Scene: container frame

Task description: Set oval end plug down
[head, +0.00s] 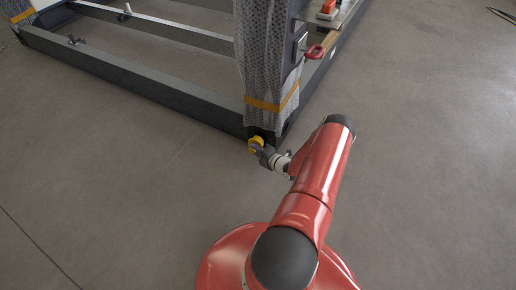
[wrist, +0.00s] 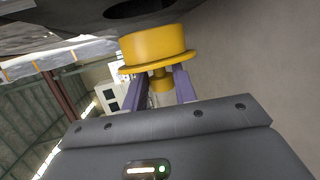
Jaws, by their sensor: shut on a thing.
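The yellow oval end plug (wrist: 155,45) has a wide flange and a narrower stem. My gripper (wrist: 161,84) is shut on the stem, with a purple finger on each side and the plug's broad end pointing away from me. In the head view the plug (head: 255,144) shows small at the foot of the wrapped corner post, with my gripper (head: 264,152) right behind it. In the wrist view a dark oval opening (wrist: 138,8) in a dark frame part lies just beyond the plug. I cannot tell whether the plug touches the frame.
The dark container frame (head: 140,87) has a long low beam running left from the corner. Grey wrapping with an orange band (head: 268,104) covers the post. A red eye-shaped fitting (head: 314,51) sticks out on its right side. The grey floor (head: 430,170) to the right is clear.

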